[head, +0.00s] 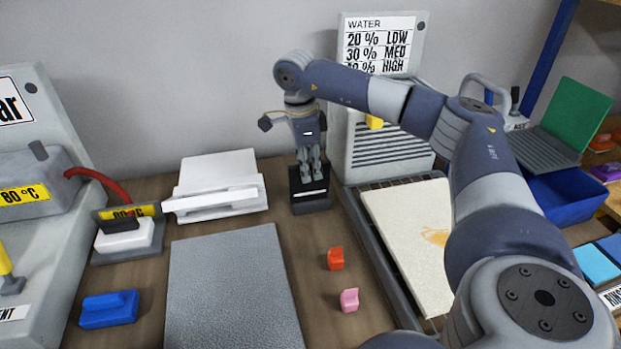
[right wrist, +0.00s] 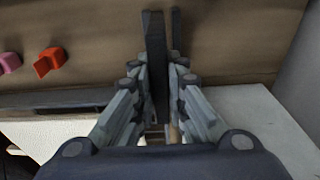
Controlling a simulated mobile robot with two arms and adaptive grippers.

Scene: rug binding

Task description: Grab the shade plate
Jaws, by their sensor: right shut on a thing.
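My right gripper (head: 311,170) points down at the back of the table, and its fingers are closed on the top of a dark upright plate, which I take to be the shade plate (head: 309,186). The plate stands at a small black base (head: 312,206); I cannot tell whether it is clear of it. In the right wrist view the gripper (right wrist: 158,112) has the thin dark plate (right wrist: 156,60) edge-on between its fingers. The fingers hide part of the plate. My left gripper is out of view.
A white press-like unit (head: 215,190) stands to the left, and a grey mat (head: 230,285) lies in front. A red piece (head: 336,259) and a pink piece (head: 349,300) sit nearby. A tray with a pale rug (head: 410,230) and the water panel (head: 385,150) are at the right.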

